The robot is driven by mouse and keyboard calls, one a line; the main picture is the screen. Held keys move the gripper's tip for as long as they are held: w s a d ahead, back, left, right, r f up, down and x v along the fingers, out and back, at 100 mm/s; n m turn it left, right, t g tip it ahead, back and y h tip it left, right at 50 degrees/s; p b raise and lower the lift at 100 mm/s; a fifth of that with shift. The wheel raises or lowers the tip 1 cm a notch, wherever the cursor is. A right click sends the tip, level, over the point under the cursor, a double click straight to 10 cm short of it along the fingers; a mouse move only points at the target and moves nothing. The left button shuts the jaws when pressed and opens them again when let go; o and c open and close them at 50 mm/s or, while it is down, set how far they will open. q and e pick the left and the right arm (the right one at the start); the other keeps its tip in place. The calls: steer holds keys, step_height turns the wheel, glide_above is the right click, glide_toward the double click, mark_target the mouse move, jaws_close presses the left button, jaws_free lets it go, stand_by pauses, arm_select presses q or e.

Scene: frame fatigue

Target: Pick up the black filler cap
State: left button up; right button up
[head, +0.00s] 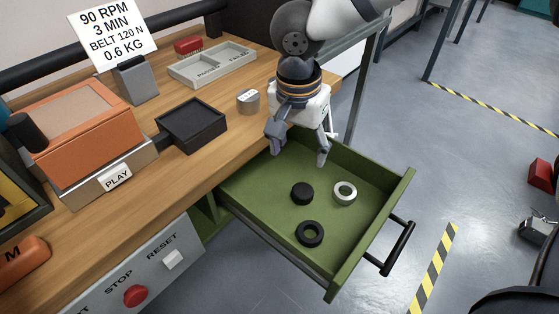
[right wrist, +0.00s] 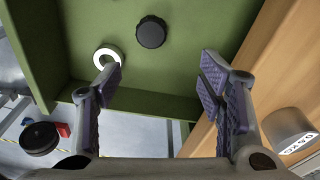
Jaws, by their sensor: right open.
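The black filler cap (head: 302,193) is a solid, ridged black disc lying on the floor of the open green drawer (head: 383,222). The cap (right wrist: 152,32) also shows whole near the top of the right wrist view. My right gripper (head: 299,150) points down over the drawer's inner end, beside the workbench. In the right wrist view my right gripper (right wrist: 160,82) has its fingers wide apart with nothing between them, and the cap lies beyond the fingertips, not touched. My left gripper is not in view.
A white ring (head: 345,192) lies right of the cap and a black ring (head: 310,233) lies in front, both in the drawer. The drawer walls stand around them. A grey 0.5 kg weight (head: 248,101) stands on the wooden bench (head: 226,124) near its edge, close to my right gripper.

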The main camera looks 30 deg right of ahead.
glide_above(303, 190)
steer(key=f, duration=0.4)
steer(key=shift+s+a+f+b, duration=0.25)
steer(key=shift+a+f+b, duration=0.05)
steer(key=shift+a+f, duration=0.05)
steer(key=f, duration=0.7)
steer(key=shift+w+d, duration=0.15)
steer(key=shift+d, duration=0.15)
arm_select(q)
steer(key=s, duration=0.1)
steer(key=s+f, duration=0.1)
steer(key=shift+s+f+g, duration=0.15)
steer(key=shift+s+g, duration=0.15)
arm_select(e)
steer(key=c, duration=1.3)
